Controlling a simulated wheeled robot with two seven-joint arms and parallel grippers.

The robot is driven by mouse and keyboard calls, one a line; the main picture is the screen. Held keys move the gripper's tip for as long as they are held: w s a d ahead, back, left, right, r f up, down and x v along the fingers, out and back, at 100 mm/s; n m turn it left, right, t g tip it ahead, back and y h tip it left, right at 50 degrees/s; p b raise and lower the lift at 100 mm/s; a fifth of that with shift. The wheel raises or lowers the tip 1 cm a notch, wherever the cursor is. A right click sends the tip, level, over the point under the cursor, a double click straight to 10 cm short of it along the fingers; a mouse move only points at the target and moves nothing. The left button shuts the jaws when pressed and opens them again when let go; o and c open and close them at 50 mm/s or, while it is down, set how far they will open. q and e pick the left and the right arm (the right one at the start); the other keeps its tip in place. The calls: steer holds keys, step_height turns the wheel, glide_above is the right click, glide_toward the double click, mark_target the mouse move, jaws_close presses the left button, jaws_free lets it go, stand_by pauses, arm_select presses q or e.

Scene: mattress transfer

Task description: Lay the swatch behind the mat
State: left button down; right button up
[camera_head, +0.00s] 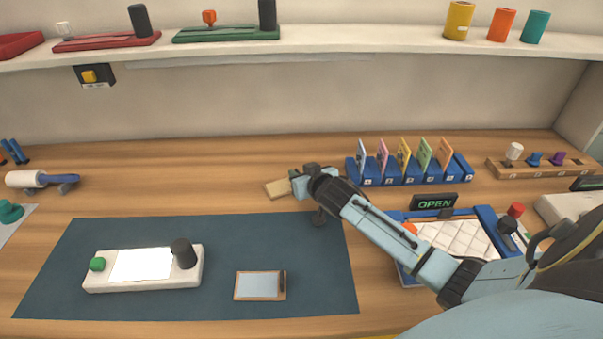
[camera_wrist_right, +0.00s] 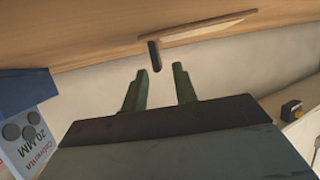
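A small tan, flat piece, which looks like the swatch (camera_head: 277,188), lies on the wooden table just behind the dark blue mat (camera_head: 220,235). In the right wrist view a thin tan slab (camera_wrist_right: 205,28) lies on the wood with a short dark peg (camera_wrist_right: 155,55) beside or on it. My right gripper (camera_head: 297,185) is at the right end of the tan piece and partly hides it. In the wrist view its two fingers (camera_wrist_right: 160,72) stand apart with nothing between them, the peg just beyond their tips. My left gripper is out of view.
On the mat are a white device (camera_head: 140,264) with green and black knobs and a wood-framed pale panel (camera_head: 259,284). A blue rack of coloured cards (camera_head: 410,168) stands behind right. A quilted pad (camera_head: 458,237) in a blue frame lies right of the mat. A shelf (camera_head: 350,40) runs above.

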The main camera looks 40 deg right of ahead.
steer(key=shift+f, duration=0.15)
steer(key=shift+r+p, duration=0.35)
steer(key=shift+r, duration=0.35)
steer(key=p+v, duration=0.1)
steer(key=v, duration=1.1)
steer(key=shift+p, duration=0.3)
